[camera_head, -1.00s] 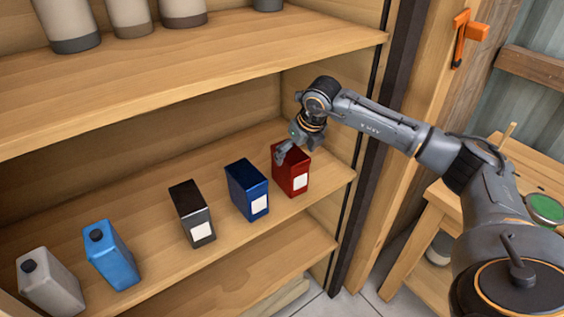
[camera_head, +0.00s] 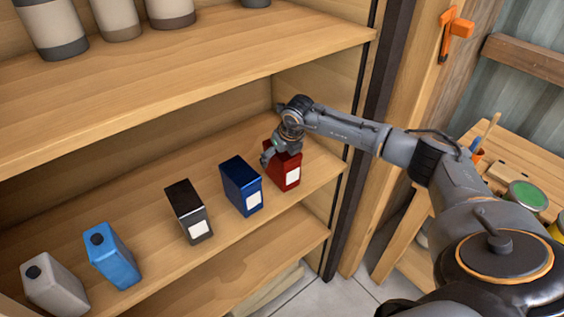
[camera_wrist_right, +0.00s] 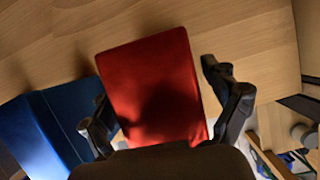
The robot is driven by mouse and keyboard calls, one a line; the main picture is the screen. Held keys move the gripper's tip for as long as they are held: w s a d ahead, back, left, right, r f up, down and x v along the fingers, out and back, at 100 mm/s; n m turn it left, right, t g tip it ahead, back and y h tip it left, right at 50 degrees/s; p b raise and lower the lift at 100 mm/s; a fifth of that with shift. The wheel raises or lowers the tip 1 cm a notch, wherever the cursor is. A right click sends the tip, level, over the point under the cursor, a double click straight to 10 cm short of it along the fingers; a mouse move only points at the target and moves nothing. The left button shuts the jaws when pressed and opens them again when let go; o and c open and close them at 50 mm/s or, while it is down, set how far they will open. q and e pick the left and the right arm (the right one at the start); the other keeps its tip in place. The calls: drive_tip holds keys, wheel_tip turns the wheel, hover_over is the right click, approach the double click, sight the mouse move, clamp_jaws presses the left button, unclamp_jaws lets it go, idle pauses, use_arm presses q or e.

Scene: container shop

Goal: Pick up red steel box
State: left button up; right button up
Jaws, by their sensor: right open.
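The red steel box (camera_head: 287,168) stands on the middle shelf, rightmost in the row, with a white label on its front. My right gripper (camera_head: 270,160) is over its top, and part of the box is hidden behind it. In the right wrist view the red box (camera_wrist_right: 155,85) lies between the two spread fingers of my right gripper (camera_wrist_right: 165,115). A gap shows between the box and the right-hand finger; whether the left-hand finger touches it I cannot tell. My left gripper is not in view.
A dark blue box (camera_head: 242,187) stands close to the left of the red one, also seen in the wrist view (camera_wrist_right: 45,125). A black box (camera_head: 188,212), a light blue can (camera_head: 112,256) and a grey can (camera_head: 53,284) stand further left. The upper shelf (camera_head: 200,72) overhangs.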

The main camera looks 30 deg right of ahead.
drive_tip(key=shift+f+b, duration=0.25)
drive_tip(key=shift+b, duration=0.15)
idle(0.3)
drive_tip(key=shift+r, duration=0.1)
drive_tip(key=c, duration=1.8)
